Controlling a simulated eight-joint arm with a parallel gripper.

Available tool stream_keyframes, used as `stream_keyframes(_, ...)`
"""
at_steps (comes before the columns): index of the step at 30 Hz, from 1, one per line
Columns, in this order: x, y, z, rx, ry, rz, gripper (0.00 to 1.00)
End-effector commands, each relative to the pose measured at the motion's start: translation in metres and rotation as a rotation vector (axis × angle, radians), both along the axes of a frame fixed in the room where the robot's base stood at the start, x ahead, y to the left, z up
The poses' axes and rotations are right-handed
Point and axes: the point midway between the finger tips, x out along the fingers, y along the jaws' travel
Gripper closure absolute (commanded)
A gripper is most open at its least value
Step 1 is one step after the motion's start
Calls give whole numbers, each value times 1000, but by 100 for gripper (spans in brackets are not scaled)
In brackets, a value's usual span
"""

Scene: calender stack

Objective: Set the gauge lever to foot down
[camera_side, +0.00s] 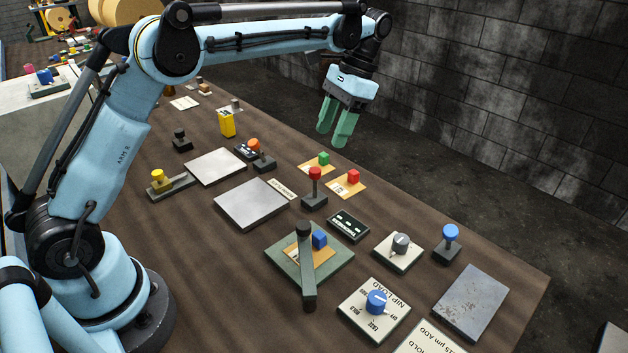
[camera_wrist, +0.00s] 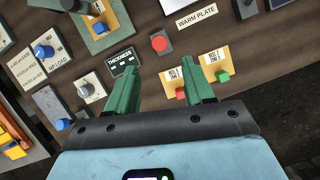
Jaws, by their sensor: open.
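No lever carries a legible "gauge" or "foot down" label, so I cannot tell for certain which is the gauge lever. A red-topped lever (camera_side: 314,174) stands on a small dark base beside the thickness display (camera_side: 347,225). In the wrist view the red top (camera_wrist: 159,43) lies between and beyond my fingers, near the display (camera_wrist: 123,62). A green plate (camera_side: 338,276) with a dark green arm (camera_side: 307,270) across it and a blue block (camera_side: 319,240) is nearer the camera. My gripper (camera_side: 333,137) is open and empty, raised above the bench, apart from everything.
Red (camera_side: 353,177) and green (camera_side: 324,158) buttons sit on tan cards below my gripper. A grey knob (camera_side: 401,243), a blue-topped lever (camera_side: 450,232) and the NIP LOAD dial (camera_side: 376,301) are nearer the camera. Metal plates (camera_side: 252,204) lie left.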

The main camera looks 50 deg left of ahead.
Motion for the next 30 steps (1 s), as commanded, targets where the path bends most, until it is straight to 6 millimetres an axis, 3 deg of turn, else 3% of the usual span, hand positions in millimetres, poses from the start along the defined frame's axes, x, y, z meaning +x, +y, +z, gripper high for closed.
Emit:
stream_keyframes(9,11,-3,28,0,0,0,48)
stream_keyframes(22,12,-3,33,0,0,0,48)
stream_keyframes(30,4,-6,43,-20,-49,-81,89)
